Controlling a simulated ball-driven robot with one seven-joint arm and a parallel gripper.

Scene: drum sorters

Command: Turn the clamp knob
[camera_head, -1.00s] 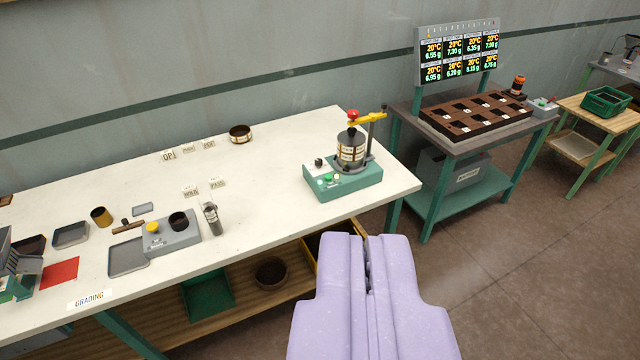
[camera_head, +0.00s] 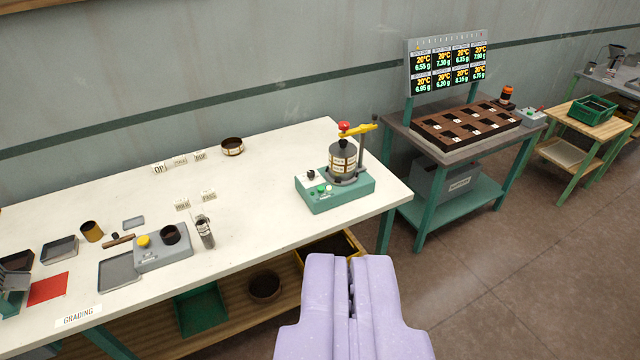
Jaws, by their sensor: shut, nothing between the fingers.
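The clamp knob is the red knob (camera_head: 344,127) on top of the sieve shaker, on the yellow clamp arm (camera_head: 360,130). The arm runs to a grey post (camera_head: 362,150) at the right. Below the knob is a dark and metal sieve stack (camera_head: 342,158) with pale labels. It stands on a green base (camera_head: 335,193) with small buttons, at the right end of the white bench. My gripper (camera_head: 350,262) is shut and empty. It is in front of the bench's front edge, below the shaker in the picture, and apart from it.
The white bench (camera_head: 270,190) has clear room left of the shaker. A grey device (camera_head: 163,252), a metal cylinder (camera_head: 204,232), trays and small label cards stand further left. A green-legged table (camera_head: 455,150) with a brown compartment tray and display is at the right.

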